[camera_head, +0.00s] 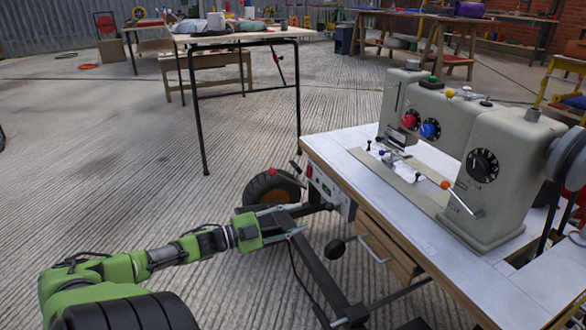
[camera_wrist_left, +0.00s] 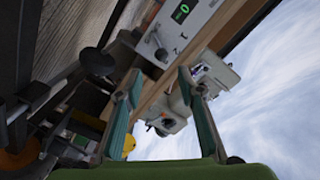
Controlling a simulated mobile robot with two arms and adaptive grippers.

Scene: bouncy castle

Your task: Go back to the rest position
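My left gripper (camera_head: 297,216) reaches in from the lower left in the head view, low beside the near left side of the sewing table. Its two fingers are spread, with nothing between them. In the left wrist view the gripper (camera_wrist_left: 158,76) also shows open and empty, with the table's edge and control box beyond the fingertips. My right gripper is in neither view.
A grey sewing machine (camera_head: 480,150) stands on the white-topped table (camera_head: 345,160). Under its left side are a control box (camera_head: 328,187), a dark wheel (camera_head: 273,192) and a metal frame. A workbench (camera_head: 240,37) stands farther back. The concrete floor (camera_head: 90,170) at left is clear.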

